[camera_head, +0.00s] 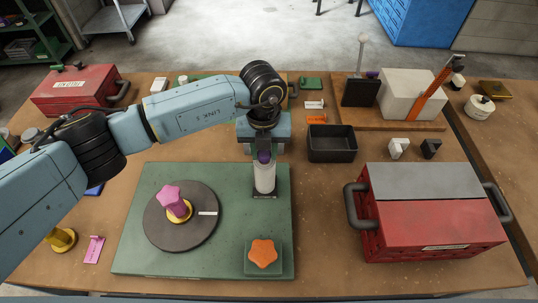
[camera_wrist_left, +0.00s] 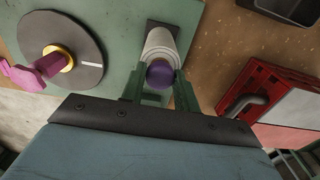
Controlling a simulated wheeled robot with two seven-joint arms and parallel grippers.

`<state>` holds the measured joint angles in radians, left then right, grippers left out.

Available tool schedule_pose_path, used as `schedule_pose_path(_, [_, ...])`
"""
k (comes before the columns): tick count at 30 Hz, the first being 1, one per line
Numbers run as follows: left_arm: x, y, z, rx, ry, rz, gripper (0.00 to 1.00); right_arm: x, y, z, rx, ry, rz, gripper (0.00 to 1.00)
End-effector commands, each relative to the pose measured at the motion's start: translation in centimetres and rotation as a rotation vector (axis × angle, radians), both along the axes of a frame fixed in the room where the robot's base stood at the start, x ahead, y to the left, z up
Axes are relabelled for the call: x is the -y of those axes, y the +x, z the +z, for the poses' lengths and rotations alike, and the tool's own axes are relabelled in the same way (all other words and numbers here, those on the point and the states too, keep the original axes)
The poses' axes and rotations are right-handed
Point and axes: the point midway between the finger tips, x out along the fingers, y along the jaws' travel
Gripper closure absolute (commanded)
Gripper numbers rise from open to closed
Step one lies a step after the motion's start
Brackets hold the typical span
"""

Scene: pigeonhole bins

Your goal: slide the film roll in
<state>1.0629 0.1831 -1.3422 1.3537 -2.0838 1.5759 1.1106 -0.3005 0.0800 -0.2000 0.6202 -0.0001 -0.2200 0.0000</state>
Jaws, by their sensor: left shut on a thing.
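The film roll shows as a short purple cylinder (camera_head: 264,156) at the top of a white upright cylinder (camera_head: 265,179). I cannot tell whether purple and white are one piece or the purple part sits in the white one. The white cylinder stands on a dark patch (camera_head: 270,196) near the right edge of the green board (camera_head: 130,240). My left gripper (camera_head: 264,150) points down from above, shut on the purple part. In the left wrist view, the purple end (camera_wrist_left: 160,74) lies between the fingers, with the white cylinder (camera_wrist_left: 160,42) beyond. My right gripper is out of view.
On the board, a dark disc (camera_head: 160,225) carries a pink star knob (camera_head: 171,197), left of the roll. An orange star (camera_head: 263,253) sits on a green block in front. A black tray (camera_head: 332,145) and red toolbox (camera_head: 435,220) stand to the right.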

Motion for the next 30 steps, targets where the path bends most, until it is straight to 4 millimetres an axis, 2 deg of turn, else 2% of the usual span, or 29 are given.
schedule_pose_path(30, [-3.2,0.0,0.0,-0.001,0.004,0.001,1.0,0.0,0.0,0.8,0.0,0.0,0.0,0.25])
